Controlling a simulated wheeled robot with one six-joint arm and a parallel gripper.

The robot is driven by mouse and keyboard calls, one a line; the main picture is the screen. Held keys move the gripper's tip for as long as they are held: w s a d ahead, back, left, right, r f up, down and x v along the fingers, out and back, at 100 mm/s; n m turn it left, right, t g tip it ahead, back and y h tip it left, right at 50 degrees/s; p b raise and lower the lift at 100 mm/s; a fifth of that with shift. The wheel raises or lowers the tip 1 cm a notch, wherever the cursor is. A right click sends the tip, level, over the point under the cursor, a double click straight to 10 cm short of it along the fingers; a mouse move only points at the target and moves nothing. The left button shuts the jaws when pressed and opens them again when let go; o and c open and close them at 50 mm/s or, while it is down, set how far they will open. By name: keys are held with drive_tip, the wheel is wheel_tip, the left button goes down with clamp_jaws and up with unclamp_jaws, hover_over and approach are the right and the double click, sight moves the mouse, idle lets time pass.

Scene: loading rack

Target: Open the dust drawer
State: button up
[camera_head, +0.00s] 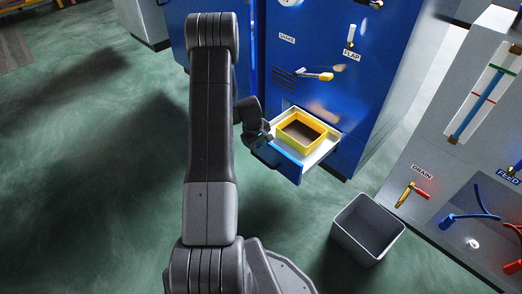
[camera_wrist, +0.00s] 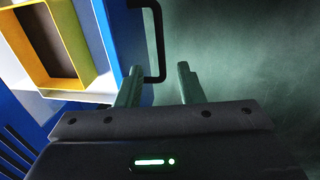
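The dust drawer (camera_head: 278,157) stands pulled out from the lower part of the blue cabinet, with a yellow-rimmed bin (camera_head: 301,131) inside it. Its blue front also shows in the wrist view (camera_wrist: 122,38), with a black bar handle (camera_wrist: 159,38) on it. My gripper (camera_wrist: 158,70) is open, its two fingers apart. The near end of the handle appears between the fingertips, with a clear gap to the right finger. In the head view my gripper (camera_head: 262,139) is beside the drawer front, partly hidden by my arm.
The blue cabinet (camera_head: 330,100) carries a yellow-tipped lever (camera_head: 313,75) and a flap handle (camera_head: 350,38) above the drawer. A grey open bin (camera_head: 345,243) stands on the floor to the right. A grey panel with a drain valve (camera_head: 412,193) is further right. The green floor at left is clear.

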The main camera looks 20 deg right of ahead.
sight(263, 161)
drive_tip(key=shift+s+a+r+p, duration=0.1)
drive_tip(key=shift+a+r+p, duration=0.1)
drive_tip(key=shift+r, duration=0.75)
drive_tip(key=shift+s+a+r+p, duration=0.1)
drive_tip(key=shift+a+r+p, duration=0.05)
drive_tip(key=shift+r, duration=0.75)
drive_tip(key=shift+f, duration=0.1)
drive_tip(key=d+f+b, duration=0.1)
drive_tip(key=f, duration=0.3)
drive_tip(key=f+b, duration=0.2)
drive_tip(key=f, duration=0.3)
drive_tip(key=w+d+f+b, duration=0.1)
drive_tip(key=f, duration=0.3)
drive_tip(key=shift+d+f, duration=0.3)
drive_tip(key=shift+w+d, duration=0.15)
drive_tip(key=shift+d, duration=0.05)
drive_tip(key=shift+r, duration=0.1)
